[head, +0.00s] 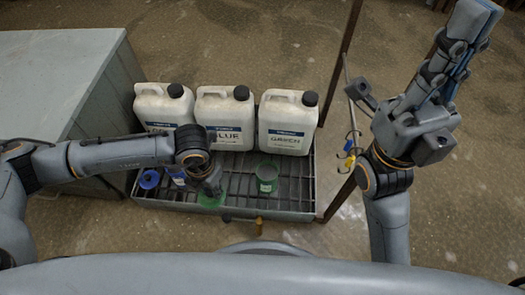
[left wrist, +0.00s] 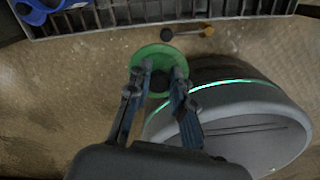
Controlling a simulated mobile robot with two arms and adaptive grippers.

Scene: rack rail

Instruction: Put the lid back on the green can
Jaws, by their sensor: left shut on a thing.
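The green can (head: 267,178) stands upright on the rack's slatted floor, right of my left gripper. Its top looks open. The green lid (head: 206,200) is a round disc at the rack's front edge, partly hidden by my left gripper (head: 214,189). In the left wrist view the lid (left wrist: 143,56) sits between the fingertips of my left gripper (left wrist: 159,78), which is shut on its dark middle knob. The can is not in that view. My right gripper (head: 473,35) is raised at the upper right, away from the rack; its finger gap is unclear.
Three white jugs (head: 225,115) with black caps stand along the rack's back. Blue items (head: 149,179) lie left of my left gripper. A metal post (head: 340,85) and hanging hooks (head: 350,148) stand right of the rack. A grey cabinet (head: 60,75) is at left.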

